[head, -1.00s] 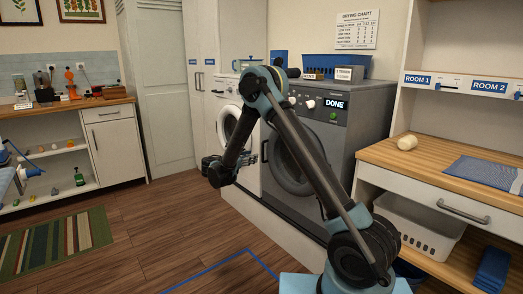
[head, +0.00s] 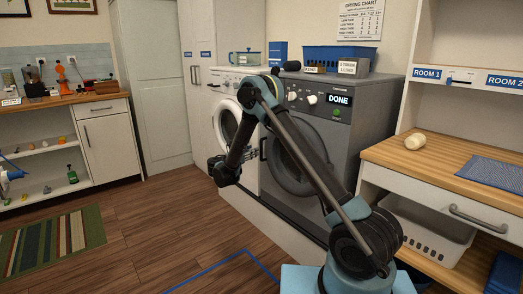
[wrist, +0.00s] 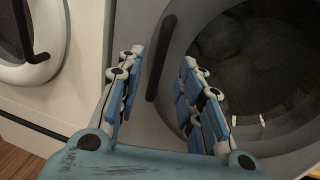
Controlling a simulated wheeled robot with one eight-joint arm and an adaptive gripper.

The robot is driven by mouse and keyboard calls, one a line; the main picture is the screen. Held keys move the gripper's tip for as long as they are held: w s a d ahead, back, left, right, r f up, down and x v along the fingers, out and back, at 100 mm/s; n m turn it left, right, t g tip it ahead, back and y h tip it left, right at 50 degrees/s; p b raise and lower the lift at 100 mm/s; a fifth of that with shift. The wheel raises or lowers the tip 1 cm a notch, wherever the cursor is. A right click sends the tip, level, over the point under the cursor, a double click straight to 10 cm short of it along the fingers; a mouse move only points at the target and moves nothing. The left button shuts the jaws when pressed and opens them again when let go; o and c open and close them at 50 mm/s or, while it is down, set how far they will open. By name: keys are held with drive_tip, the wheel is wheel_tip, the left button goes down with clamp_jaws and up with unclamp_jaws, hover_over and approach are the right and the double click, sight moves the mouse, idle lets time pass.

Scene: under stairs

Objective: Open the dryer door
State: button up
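The grey dryer (head: 345,125) has a lit "DONE" display and a green button. Its round door (head: 283,178) appears closed, partly hidden behind my arm. In the wrist view the door (wrist: 255,60) has a dark glass window and a black vertical handle (wrist: 160,57) on its left side. My gripper (head: 253,153) is in front of the handle side. In the wrist view my gripper (wrist: 163,60) is open, with one finger on each side of the handle in the picture. I cannot tell whether the fingers touch it.
A white washer (head: 227,123) stands left of the dryer. A blue basket (head: 338,54) and small signs sit on top of the dryer. A wooden counter (head: 415,160) with a drawer is at the right.

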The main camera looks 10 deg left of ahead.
sight(261, 147)
drive_tip(key=x, duration=0.8)
drive_tip(key=shift+w+d, duration=0.15)
drive_tip(key=shift+w, duration=0.05)
clamp_jaws()
